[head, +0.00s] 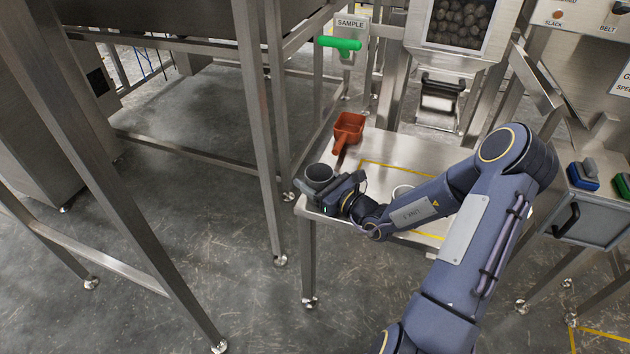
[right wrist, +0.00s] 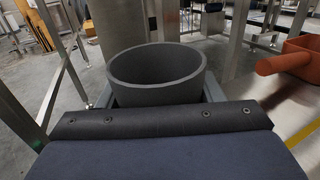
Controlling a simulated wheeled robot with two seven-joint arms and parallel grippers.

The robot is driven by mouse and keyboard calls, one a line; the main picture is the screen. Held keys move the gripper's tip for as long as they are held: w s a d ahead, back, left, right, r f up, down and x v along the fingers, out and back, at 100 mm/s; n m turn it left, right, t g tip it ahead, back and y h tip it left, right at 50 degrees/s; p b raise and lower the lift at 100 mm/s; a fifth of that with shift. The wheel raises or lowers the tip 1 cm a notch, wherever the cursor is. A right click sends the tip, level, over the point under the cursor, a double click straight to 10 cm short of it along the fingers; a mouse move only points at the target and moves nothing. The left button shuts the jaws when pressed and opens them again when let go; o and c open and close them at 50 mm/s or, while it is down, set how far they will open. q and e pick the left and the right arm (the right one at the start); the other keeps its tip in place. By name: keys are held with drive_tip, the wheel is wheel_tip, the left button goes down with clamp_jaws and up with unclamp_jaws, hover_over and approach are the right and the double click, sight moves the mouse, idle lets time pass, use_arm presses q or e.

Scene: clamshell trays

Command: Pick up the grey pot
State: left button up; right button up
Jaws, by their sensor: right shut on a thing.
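The grey pot (head: 319,174) is at the left front corner of the steel table in the head view. It is round, dark grey and open at the top. It also shows in the right wrist view (right wrist: 157,95), upright and straight ahead of the wrist, with its lower part hidden. My right gripper (head: 326,186) is shut on the pot. I cannot tell whether the pot's base touches the table. My left gripper is not in view.
A red-brown scoop (head: 348,130) lies on the steel table (head: 376,150) behind the pot. A green handle (head: 339,43) juts out below the SAMPLE sign. Floor lies open left of the table.

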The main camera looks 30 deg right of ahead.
wheel_tip(320, 180, up, 3)
drive_tip(key=shift+f+p, duration=0.1)
drive_tip(key=shift+p, duration=0.45)
drive_tip(key=s+a+r+p, duration=0.3)
drive_tip(key=s+r, duration=0.6)
drive_tip(key=s, duration=0.4)
drive_tip(key=shift+s+a+r+p, duration=0.15)
drive_tip(key=shift+a+r+p, duration=0.25)
drive_tip(key=shift+a, duration=0.45)
